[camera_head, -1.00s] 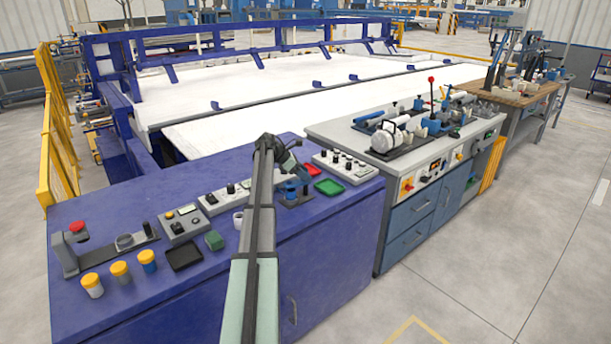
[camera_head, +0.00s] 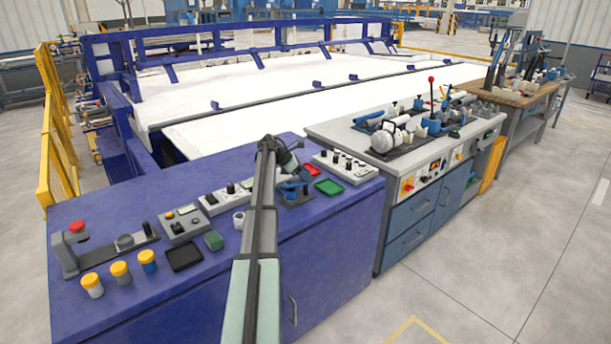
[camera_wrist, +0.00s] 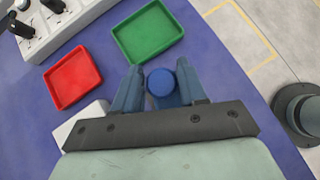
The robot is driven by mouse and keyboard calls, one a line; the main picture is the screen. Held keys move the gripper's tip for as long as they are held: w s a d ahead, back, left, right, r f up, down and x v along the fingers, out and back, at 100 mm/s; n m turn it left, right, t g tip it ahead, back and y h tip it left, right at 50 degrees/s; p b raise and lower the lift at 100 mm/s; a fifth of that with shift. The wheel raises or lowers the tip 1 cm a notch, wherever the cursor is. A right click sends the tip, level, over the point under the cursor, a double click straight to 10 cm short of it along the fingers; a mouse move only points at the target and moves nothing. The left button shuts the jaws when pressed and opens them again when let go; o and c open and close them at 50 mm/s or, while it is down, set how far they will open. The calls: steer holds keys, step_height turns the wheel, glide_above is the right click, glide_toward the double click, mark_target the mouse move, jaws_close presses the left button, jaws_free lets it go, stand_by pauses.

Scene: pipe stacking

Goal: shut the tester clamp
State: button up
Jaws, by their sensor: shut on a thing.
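In the wrist view my gripper (camera_wrist: 159,72) has its two blue fingers closed around a round blue knob (camera_wrist: 161,82). The knob sits between the fingertips and is seen from above. I take it to be the handle of the tester clamp. In the head view the small blue clamp (camera_head: 293,191) stands on the blue bench top, just right of my arm, below my wrist. My arm and wrist partly cover it, and the fingers are hard to make out there. The clamp's jaw is hidden in the wrist view, so I cannot tell how far it is shut.
A red tray (camera_head: 311,170) and a green tray (camera_head: 328,187) lie close right of the clamp. A switch box (camera_head: 345,166) stands behind them.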

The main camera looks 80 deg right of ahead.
steer(key=shift+a, duration=0.2)
jaws_close()
steer(key=shift+a, duration=0.1)
steer(key=shift+a+n, duration=0.1)
steer(key=shift+n, duration=0.2)
steer(key=shift+n+t+h, duration=0.5)
steer(key=shift+n+h, duration=0.5)
steer(key=shift+n, duration=0.2)
steer(key=o, duration=0.7)
jaws_free()
steer(key=shift+o, duration=1.2)
steer(key=shift+d, duration=0.2)
